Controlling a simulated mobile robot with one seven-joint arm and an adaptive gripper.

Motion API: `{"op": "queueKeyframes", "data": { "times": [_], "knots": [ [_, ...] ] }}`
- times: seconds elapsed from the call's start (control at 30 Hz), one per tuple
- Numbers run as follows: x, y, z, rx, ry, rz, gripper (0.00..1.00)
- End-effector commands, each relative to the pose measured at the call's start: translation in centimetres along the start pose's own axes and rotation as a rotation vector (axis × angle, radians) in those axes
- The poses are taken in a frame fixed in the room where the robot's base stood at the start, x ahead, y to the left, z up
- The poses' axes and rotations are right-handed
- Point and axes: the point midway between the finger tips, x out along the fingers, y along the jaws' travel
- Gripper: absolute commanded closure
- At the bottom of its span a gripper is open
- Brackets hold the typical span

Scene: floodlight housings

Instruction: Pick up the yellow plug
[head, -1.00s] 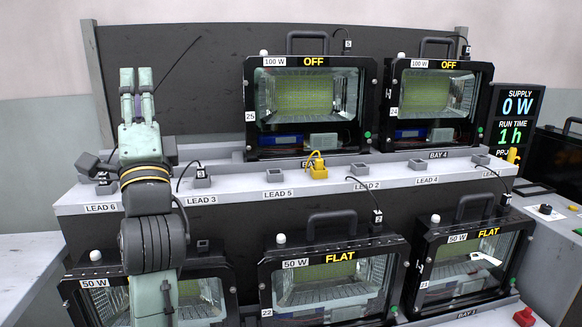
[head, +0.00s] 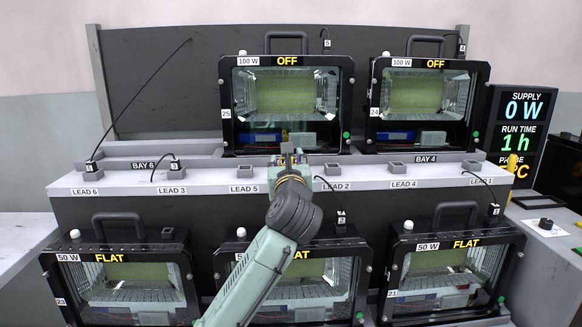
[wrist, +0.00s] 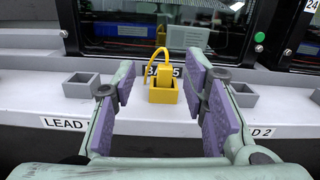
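The yellow plug (wrist: 160,73) stands upright in a yellow socket (wrist: 163,96) on the grey ledge, with a yellow cable looping up from its top. In the wrist view my gripper (wrist: 161,84) is open, its purple-padded fingers on either side of the plug and apart from it. Nothing is between the pads except the view of the plug ahead. In the head view my gripper (head: 290,158) is at the ledge below the upper left floodlight, and my arm mostly hides the plug and its socket there.
Grey sockets stand along the ledge on both sides, such as the one at lead 5 (head: 249,171) and the one at lead 2 (head: 332,169). The 100 W floodlight (head: 287,105) stands close behind. Black plugs on cables sit at leads 6 and 3.

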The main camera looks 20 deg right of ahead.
Motion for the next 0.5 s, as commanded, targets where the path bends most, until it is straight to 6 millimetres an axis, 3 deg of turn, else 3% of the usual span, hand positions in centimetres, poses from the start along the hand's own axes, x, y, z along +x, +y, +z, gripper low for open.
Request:
{"op": "queueKeyframes", "data": {
  "times": [0.17,0.5],
  "knots": [
    [0.6,-1.1,-1.2,0.072,0.034,-0.002,0.6],
    [4.4,-1.0,-1.2,0.073,0.037,-0.002,0.6]
  ]
}}
